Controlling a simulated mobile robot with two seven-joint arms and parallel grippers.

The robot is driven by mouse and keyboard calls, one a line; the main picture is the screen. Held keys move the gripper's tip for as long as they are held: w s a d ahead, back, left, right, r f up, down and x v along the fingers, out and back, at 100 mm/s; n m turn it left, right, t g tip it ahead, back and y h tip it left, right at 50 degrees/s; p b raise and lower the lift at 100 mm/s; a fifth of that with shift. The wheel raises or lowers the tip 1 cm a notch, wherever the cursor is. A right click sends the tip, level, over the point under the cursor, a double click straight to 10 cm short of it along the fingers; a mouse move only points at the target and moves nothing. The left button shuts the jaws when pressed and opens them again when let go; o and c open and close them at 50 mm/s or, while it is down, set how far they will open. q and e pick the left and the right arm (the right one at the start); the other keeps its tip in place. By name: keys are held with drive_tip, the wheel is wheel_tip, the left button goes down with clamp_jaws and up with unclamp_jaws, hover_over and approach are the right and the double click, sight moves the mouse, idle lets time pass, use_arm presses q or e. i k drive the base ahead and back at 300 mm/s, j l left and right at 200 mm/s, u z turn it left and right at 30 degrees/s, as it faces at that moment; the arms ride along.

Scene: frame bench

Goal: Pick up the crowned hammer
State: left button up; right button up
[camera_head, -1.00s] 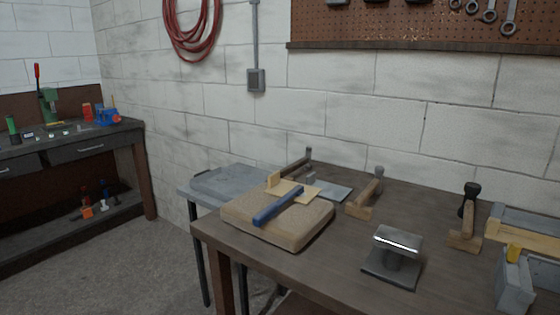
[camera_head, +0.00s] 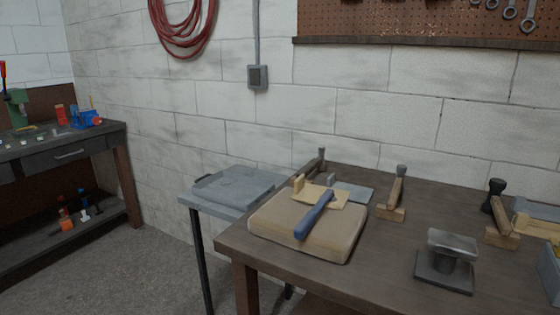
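Three hammer-like tools with wooden handles stand on small wooden rests on the brown workbench. One (camera_head: 397,187) with a rounded grey head is near the middle. One (camera_head: 498,205) with a dark, rounded head is on the right. One (camera_head: 318,163) with a small dark head is at the back left, partly hidden. The heads are too small to tell which is the crowned hammer. Neither of my grippers is in view.
A tan sandbag (camera_head: 290,228) carries a thin wooden piece and a blue bar (camera_head: 314,216). A metal stake block (camera_head: 447,260) stands front right. The workbench (camera_head: 385,255) is bare between them. A grey side table (camera_head: 235,190) adjoins left.

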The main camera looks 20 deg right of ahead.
sight(318, 163)
drive_tip(key=i+j+u, duration=0.25)
drive_tip(key=u, duration=0.15)
drive_tip(key=i+j+u, duration=0.45)
drive_tip(key=i+u, duration=0.25)
drive_tip(key=i, duration=0.65)
drive_tip(key=i+z, duration=0.35)
drive_tip(key=z, duration=0.15)
drive_tip(key=i+j+z, duration=0.15)
drive_tip(key=i+z, duration=0.2)
drive_tip(key=z, duration=0.15)
drive_tip(key=i+z, duration=0.15)
drive_tip(key=z, duration=0.3)
drive_tip(key=i+z, duration=0.1)
drive_tip(key=z, duration=0.35)
drive_tip(key=i+j+z, duration=0.1)
drive_tip(key=z, duration=0.35)
drive_tip(key=i+j+z, duration=0.1)
drive_tip(key=z, duration=0.35)
drive_tip(key=j+z, duration=0.3)
drive_tip(key=z, duration=0.2)
drive_tip(key=i+j+z, duration=0.1)
drive_tip(key=z, duration=0.25)
drive_tip(key=j+z, duration=0.15)
drive_tip(key=z, duration=0.2)
drive_tip(key=i+j+z, duration=0.15)
drive_tip(key=z, duration=0.2)
drive_tip(key=i+j+z, duration=0.1)
drive_tip(key=j+z, duration=0.65)
drive_tip(key=z, duration=0.15)
drive_tip(key=i, duration=0.05)
